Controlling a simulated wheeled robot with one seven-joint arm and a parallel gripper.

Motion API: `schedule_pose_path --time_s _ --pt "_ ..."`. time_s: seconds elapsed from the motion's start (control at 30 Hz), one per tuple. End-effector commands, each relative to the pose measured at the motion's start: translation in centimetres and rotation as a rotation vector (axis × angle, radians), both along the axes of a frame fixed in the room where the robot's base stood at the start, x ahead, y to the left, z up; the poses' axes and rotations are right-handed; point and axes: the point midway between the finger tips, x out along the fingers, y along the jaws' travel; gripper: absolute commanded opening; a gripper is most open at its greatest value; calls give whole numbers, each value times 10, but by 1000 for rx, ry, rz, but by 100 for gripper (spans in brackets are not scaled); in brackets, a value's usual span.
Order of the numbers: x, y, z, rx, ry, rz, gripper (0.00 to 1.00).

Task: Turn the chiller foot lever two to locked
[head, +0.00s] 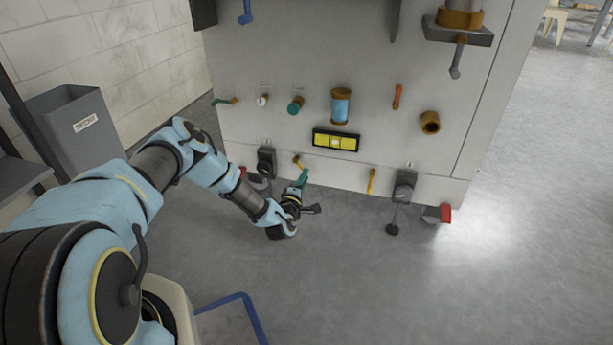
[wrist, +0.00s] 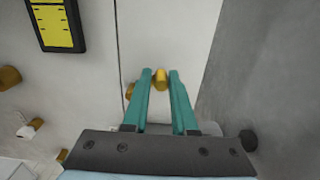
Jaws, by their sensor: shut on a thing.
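The grey chiller cabinet (head: 330,60) carries a row of small levers low on its front. My gripper (head: 302,178) is at the cabinet's lower front, with its teal fingers on a short yellow lever (head: 297,161). In the wrist view my gripper (wrist: 160,78) has its fingers either side of the rounded yellow lever end (wrist: 161,78). A brass-coloured part beside the left finger is partly hidden. A second yellow lever (head: 371,181) hangs down to the right, apart from my gripper. No label shows which lever is number two, and the held lever's angle is partly hidden.
Dark foot brackets (head: 266,162) and (head: 404,185) flank the levers, with red wedges low at the sides. A yellow level gauge (head: 335,141) sits above. A grey bin (head: 78,125) stands left. The floor (head: 400,290) in front is clear.

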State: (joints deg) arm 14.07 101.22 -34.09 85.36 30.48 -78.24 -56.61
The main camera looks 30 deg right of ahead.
Motion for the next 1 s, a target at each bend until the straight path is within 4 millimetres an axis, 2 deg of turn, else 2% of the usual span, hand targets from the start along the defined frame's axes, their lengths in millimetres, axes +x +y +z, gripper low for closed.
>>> schedule_pose_path --time_s 0.6,1.0 --pt "21 21 -13 405 -381 6 0" --pt "29 29 -14 549 -516 7 0"
